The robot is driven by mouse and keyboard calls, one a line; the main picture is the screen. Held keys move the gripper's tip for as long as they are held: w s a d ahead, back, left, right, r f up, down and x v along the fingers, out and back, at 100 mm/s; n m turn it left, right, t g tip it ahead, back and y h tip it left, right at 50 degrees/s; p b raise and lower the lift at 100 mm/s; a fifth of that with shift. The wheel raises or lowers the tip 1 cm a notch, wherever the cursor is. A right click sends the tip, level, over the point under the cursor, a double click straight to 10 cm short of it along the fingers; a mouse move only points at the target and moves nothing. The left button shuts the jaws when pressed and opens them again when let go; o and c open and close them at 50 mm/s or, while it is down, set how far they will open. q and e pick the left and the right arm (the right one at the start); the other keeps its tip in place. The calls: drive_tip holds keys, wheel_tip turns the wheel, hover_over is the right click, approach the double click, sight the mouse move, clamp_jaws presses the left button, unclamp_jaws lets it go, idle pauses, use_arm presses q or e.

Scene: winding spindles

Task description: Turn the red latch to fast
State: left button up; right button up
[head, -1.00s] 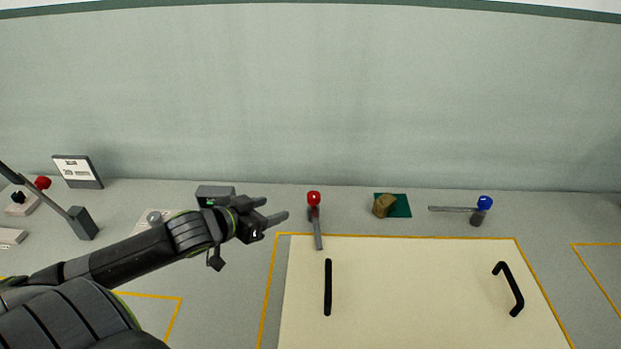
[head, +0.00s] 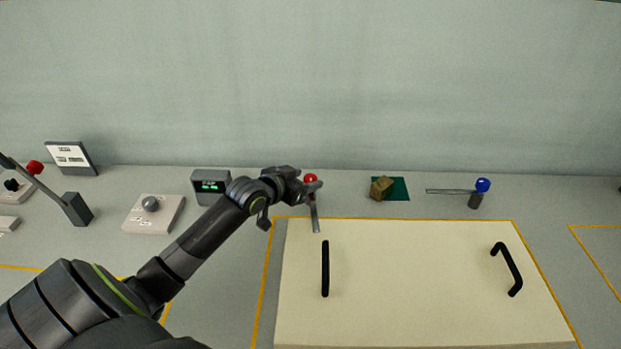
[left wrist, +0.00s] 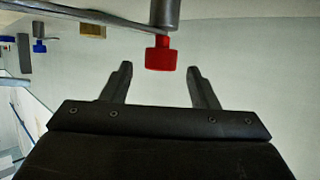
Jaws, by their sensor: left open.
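The red latch has a red knob (head: 310,178) on a grey post, with a grey bar (head: 315,218) pointing toward the front, its end over the back edge of the cream panel. My left gripper (head: 312,186) is at the knob in the head view and partly covers it. In the left wrist view the red knob (left wrist: 161,55) lies ahead of and between the two open fingertips (left wrist: 158,72), with no finger seen touching it. The grey bar passes just beyond it. My right gripper is not in view.
The cream panel (head: 400,290) has two black handles. A blue-knobbed latch (head: 482,186) with its bar pointing left stands at the right. A brown block (head: 381,188) sits on a green square. A dial box (head: 153,213) and small display (head: 210,186) are left.

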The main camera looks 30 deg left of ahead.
sight(310, 178)
use_arm(q)
drive_tip(key=shift+x, duration=1.05)
drive_tip(key=shift+w+f, duration=0.15)
drive_tip(key=shift+w, duration=0.3)
drive_tip(key=shift+c, duration=0.4)
